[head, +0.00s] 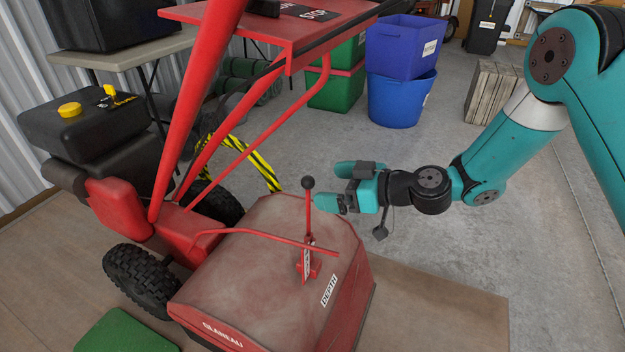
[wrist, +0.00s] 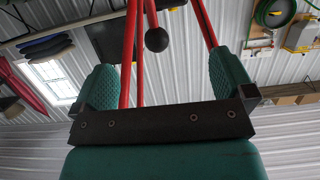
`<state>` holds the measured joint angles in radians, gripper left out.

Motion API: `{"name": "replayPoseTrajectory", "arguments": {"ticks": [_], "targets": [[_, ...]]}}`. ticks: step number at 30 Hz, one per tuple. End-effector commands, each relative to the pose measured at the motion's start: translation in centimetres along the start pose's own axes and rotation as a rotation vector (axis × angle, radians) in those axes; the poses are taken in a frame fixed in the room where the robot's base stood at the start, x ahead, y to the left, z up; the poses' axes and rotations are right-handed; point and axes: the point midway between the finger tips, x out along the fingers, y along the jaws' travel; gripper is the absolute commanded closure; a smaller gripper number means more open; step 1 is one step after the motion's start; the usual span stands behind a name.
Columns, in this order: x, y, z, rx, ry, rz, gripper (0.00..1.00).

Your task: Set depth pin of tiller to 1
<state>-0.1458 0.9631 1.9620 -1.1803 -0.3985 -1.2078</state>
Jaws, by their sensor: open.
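The red tiller has a red hood (head: 262,262) with a white "DEPTH" label (head: 329,290) on it. The depth pin is a red upright lever (head: 308,215) with a black ball knob, standing in a bracket with a marked plate (head: 307,262); its numbers are too small to read. My gripper (head: 332,188) is open beside the upper part of the lever, from the right. In the wrist view the black knob (wrist: 156,40) shows between the two green fingers of my gripper (wrist: 170,88). I cannot tell whether a finger touches the lever.
Red handlebar tubes (head: 235,150) and a red panel (head: 285,25) rise at the left and above the hood. A black engine (head: 85,125) is at the left. Blue bins (head: 400,98) and a wooden crate (head: 492,92) stand behind. The floor at right is clear.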

Motion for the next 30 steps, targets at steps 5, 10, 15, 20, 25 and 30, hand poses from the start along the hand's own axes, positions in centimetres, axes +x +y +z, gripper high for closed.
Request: {"name": "replayPoseTrajectory", "arguments": {"ticks": [5, 10, 15, 20, 25, 30], "targets": [[2.3, 0.1, 0.2, -0.003, 0.001, 0.001, 0.0], [4.2, 0.1, 0.2, -0.003, 0.002, 0.002, 0.0], [5.6, 0.2, 0.2, -0.001, 0.001, 0.003, 0.0], [6.2, 0.2, 0.1, -0.001, 0.001, 0.004, 0.0], [6.4, 0.2, 0.1, 0.001, 0.0, 0.005, 0.0], [6.3, 0.2, 0.1, 0.001, 0.0, 0.005, 0.07]]}}
